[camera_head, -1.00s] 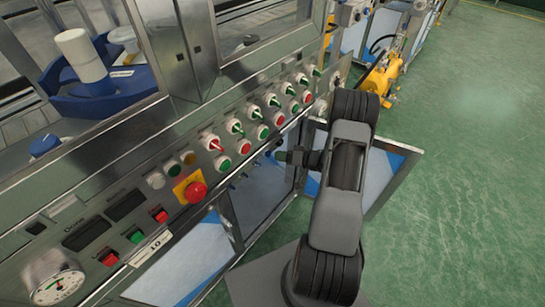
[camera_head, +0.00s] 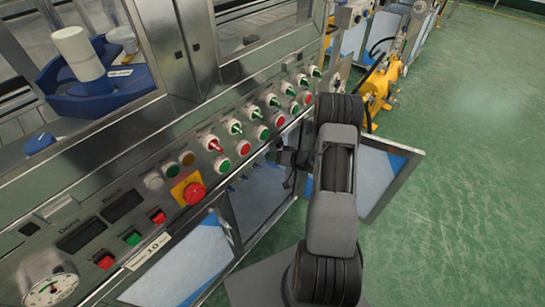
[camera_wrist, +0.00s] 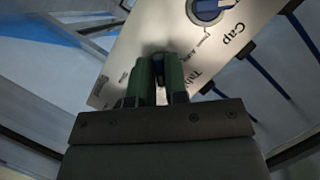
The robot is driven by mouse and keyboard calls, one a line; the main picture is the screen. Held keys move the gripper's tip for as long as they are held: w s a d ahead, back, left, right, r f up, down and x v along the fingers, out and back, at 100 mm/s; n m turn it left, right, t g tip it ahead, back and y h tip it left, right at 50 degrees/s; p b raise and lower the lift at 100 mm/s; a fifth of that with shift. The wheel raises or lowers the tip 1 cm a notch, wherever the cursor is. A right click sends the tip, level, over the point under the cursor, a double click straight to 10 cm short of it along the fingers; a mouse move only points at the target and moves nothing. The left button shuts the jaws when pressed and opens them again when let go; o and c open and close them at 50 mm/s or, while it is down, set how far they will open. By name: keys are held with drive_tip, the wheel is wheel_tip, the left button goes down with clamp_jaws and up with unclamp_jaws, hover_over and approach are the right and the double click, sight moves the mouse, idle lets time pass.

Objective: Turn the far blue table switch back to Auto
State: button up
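The wrist view shows a pale label panel (camera_wrist: 135,72) with the printed words "Cap" and, partly hidden, what looks like "Table". A blue rotary switch (camera_wrist: 207,10) sits beside "Cap" at the top edge. My gripper (camera_wrist: 158,62) has two green fingers pointing at the panel beside the "Table" print. A dark blue piece, seemingly the table switch handle (camera_wrist: 158,68), shows in the narrow gap between them. The fingers hide most of it, so its setting and any contact are unclear. In the head view my gripper (camera_head: 276,157) is low beside the console front; the blue switches cannot be made out there.
The console front (camera_head: 130,170) carries several red and green switches, a red emergency button (camera_head: 194,193) and a gauge (camera_head: 52,290). An open blue-white door panel (camera_head: 375,180) stands behind my arm. Green floor (camera_head: 470,200) is clear on the right.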

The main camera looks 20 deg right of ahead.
clamp_jaws()
drive_tip(key=n+t+h+b, duration=0.1)
drive_tip(key=n+h+b, duration=0.1)
drive_tip(key=n+b, duration=0.2)
drive_tip(key=n+t+h+b, duration=0.1)
drive_tip(key=n+h+b, duration=0.2)
drive_tip(key=n+b, duration=0.1)
drive_tip(key=n+t+h+b, duration=0.1)
drive_tip(key=n+h+b, duration=0.1)
drive_tip(key=n+b, duration=0.2)
drive_tip(key=shift+s+a+f+h+b, duration=0.15)
drive_tip(key=shift+a+h+b, duration=0.1)
drive_tip(key=shift+h+b, duration=0.25)
idle(0.4)
idle(0.6)
drive_tip(key=shift+o, duration=2.2)
unclamp_jaws()
drive_tip(key=shift+s+r, duration=0.1)
drive_tip(key=shift+r, duration=0.1)
